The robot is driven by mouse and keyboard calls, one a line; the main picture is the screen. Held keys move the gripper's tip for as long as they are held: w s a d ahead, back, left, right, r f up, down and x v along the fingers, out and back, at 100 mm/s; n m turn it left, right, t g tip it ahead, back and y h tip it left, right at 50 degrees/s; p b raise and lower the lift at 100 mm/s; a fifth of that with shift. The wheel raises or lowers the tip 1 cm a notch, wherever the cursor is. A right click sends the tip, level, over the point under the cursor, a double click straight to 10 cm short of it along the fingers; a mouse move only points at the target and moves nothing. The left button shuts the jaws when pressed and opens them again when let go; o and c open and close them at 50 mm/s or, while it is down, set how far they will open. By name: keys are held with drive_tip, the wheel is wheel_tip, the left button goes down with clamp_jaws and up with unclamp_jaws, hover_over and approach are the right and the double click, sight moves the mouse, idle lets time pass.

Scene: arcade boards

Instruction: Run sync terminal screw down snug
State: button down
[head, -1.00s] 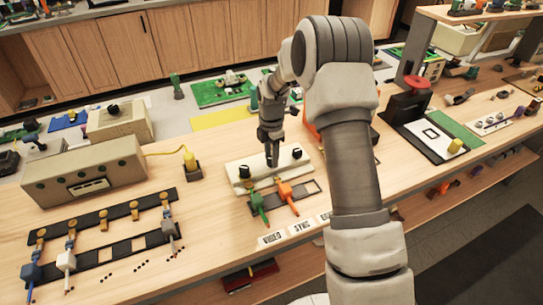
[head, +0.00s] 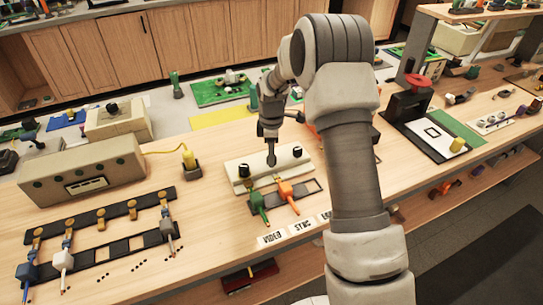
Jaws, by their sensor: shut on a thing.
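The pale terminal block (head: 258,173) stands on the bench with a black screw knob (head: 244,171) at its left and another black knob (head: 297,152) at its right. My gripper (head: 271,158) points down at the middle position, shut on what looks like the sync terminal screw; the fingers hide that screw, so its height and seating cannot be told. An orange lead (head: 285,187) and a green lead (head: 257,203) lie at the front of the block. The SYNC label (head: 300,227) sits on the bench edge in front, right of the VIDEO label (head: 271,238).
A beige box (head: 85,175) and a yellow plug on a dark stand (head: 191,165) are left of the block. A black rack with several leads (head: 110,250) lies front left. A board with a red-topped press (head: 415,95) is at right, beyond my arm.

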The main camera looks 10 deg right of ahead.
drive_tip(key=m, duration=0.4)
drive_tip(key=shift+m+b, duration=0.3)
drive_tip(key=shift+b, duration=0.05)
drive_tip(key=m, duration=0.4)
drive_tip(key=shift+m, duration=0.3)
drive_tip(key=m, duration=0.4)
drive_tip(key=shift+w+r+m+b, duration=0.1)
drive_tip(key=shift+m+b, duration=0.2)
drive_tip(key=shift+b, duration=0.05)
drive_tip(key=m, duration=0.9)
drive_tip(key=shift+r+m+p, duration=0.15)
drive_tip(key=shift+m+p, duration=0.2)
drive_tip(key=shift+m, duration=0.05)
drive_tip(key=m+p, duration=0.1)
drive_tip(key=m, duration=0.5)
drive_tip(key=shift+w+m, duration=0.1)
drive_tip(key=shift+m, duration=0.2)
